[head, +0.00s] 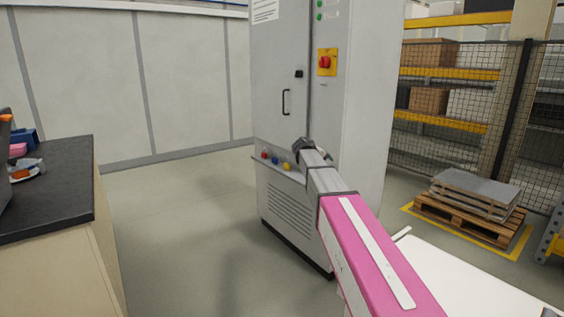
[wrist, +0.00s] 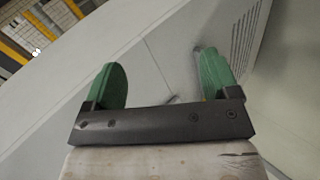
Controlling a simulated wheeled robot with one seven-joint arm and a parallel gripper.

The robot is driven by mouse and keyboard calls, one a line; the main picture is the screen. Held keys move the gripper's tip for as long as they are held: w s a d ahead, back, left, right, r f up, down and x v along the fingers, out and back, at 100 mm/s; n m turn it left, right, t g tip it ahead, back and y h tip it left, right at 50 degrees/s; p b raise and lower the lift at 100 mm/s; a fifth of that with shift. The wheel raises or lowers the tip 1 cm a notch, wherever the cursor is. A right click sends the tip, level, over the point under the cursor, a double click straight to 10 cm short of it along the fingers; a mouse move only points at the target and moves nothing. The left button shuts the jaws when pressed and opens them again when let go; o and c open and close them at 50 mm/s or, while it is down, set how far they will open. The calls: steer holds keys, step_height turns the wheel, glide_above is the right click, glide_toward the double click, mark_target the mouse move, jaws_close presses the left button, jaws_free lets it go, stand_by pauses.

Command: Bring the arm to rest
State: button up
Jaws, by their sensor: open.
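My arm (head: 375,255), with a pink link and a grey forearm, reaches forward from the lower right of the head view. Its dark wrist (head: 303,144) is in front of the grey cabinet, mostly hiding the gripper beyond it. In the wrist view my gripper (wrist: 162,80) shows two green fingers spread wide apart on a dark bar. Nothing is between them. Behind them are a pale surface and part of a vented panel. I cannot tell how far the fingers are from the cabinet.
The tall grey cabinet (head: 282,45) has a red button on yellow (head: 326,62) and a ledge (head: 278,166) with coloured knobs. A dark-topped bench (head: 60,190) stands left. A pallet with stacked sheets (head: 470,205) stands right, before mesh fencing. Open floor (head: 190,230) lies between bench and cabinet.

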steer(key=s+f+m+g+y, duration=0.2)
steer(key=s+f+g+y, duration=0.1)
steer(key=s+f, duration=1.1)
steer(key=s+f+m+g+y, duration=0.3)
steer(key=s+f+y, duration=0.2)
steer(key=s+f, duration=1)
steer(key=s, duration=0.7)
steer(key=shift+s+d+m, duration=0.15)
steer(key=shift+s+m, duration=0.15)
steer(key=shift+s, duration=0.1)
